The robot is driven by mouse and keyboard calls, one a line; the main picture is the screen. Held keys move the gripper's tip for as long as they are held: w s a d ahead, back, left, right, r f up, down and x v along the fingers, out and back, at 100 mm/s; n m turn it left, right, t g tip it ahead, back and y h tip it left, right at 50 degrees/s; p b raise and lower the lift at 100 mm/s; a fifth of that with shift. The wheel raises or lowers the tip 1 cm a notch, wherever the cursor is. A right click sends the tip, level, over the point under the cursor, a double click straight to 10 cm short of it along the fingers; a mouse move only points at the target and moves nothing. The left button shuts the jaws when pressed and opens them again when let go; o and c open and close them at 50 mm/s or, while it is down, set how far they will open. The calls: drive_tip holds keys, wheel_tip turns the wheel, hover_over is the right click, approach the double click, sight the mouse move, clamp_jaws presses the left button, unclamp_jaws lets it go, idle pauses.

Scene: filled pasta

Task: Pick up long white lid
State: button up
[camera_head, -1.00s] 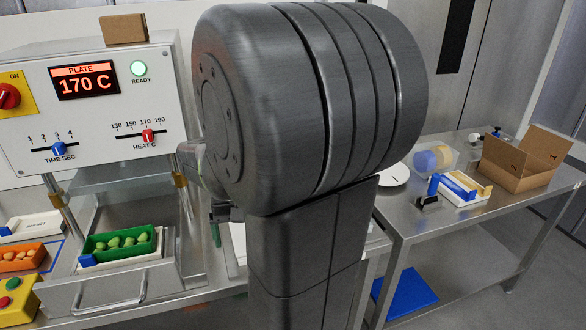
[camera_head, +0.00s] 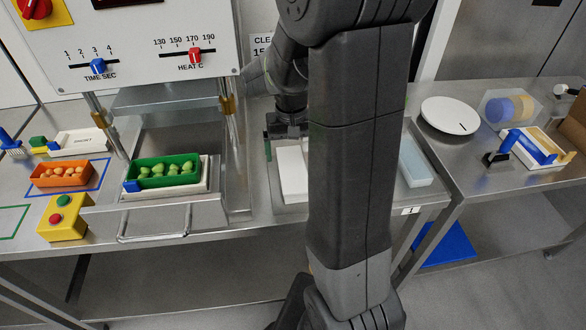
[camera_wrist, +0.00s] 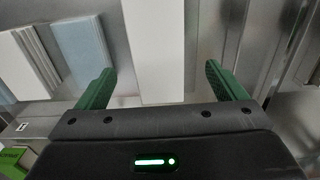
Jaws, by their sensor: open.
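A long white lid-like piece (camera_wrist: 155,45) runs up the middle of the wrist view, between my fingers. In the head view a white piece (camera_head: 292,180) lies on the steel bench below my gripper (camera_head: 288,142), partly hidden by my arm. My gripper (camera_wrist: 160,76) is open, with one green finger on each side of the white piece and nothing held. I cannot tell the height of the fingertips above it.
A green tray of pasta (camera_head: 165,172) sits under the heated press. An orange tray (camera_head: 62,174) and a yellow button box (camera_head: 62,218) are further left. A pale blue box (camera_head: 415,163) is right of my arm. A white plate (camera_head: 450,115) stands on the side table.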

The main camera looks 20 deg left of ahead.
sight(293, 172)
drive_tip(key=shift+w+d+f+p, duration=0.1)
drive_tip(key=shift+f+p, duration=0.1)
drive_tip(key=shift+f, duration=1.15)
drive_tip(key=shift+w+f+p, duration=0.1)
drive_tip(key=shift+f+p, duration=0.05)
drive_tip(key=shift+f, duration=1.15)
drive_tip(key=c, duration=1.1)
